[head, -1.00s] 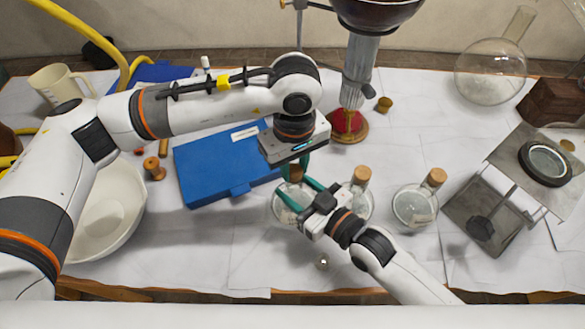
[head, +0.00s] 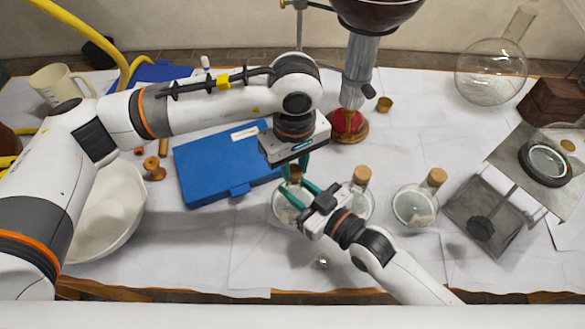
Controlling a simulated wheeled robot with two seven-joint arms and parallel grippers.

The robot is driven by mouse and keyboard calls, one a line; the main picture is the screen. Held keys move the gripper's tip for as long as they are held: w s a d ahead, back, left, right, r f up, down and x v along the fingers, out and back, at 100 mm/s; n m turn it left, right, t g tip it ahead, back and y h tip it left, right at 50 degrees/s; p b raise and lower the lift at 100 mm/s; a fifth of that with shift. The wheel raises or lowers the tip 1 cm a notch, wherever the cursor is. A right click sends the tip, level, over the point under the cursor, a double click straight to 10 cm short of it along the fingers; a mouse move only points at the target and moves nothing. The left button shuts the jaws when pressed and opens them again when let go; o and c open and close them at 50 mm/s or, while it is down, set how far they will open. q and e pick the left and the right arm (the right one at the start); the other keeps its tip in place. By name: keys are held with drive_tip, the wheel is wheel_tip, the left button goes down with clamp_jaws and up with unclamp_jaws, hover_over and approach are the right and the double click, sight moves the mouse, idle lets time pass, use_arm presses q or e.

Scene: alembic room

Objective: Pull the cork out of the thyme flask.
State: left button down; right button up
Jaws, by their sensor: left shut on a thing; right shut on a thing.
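Three round clear flasks with corks stand in a row on the white-covered table. The left flask (head: 285,212) stands between my grippers; I cannot read a label on it. My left gripper (head: 296,172) points down from above and is shut on that flask's cork (head: 297,175), which its fingers partly hide. My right gripper (head: 303,195) comes from the lower right and is shut on the left flask, its green fingers on either side of the neck. The middle flask (head: 364,203) is partly behind my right gripper. The right flask (head: 414,206) stands apart, corked.
A blue case (head: 215,170) lies left of the flasks, with a white bowl (head: 105,215) further left. A metal stand with a lens (head: 545,163) is at the right. A burner-like column (head: 358,75) rises behind. A small shiny ball (head: 322,262) lies near the front edge.

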sight(294, 170)
use_arm(q)
drive_tip(key=shift+r, duration=2.25)
use_arm(e)
drive_tip(key=o, duration=1)
drive_tip(key=shift+s+d, duration=0.1)
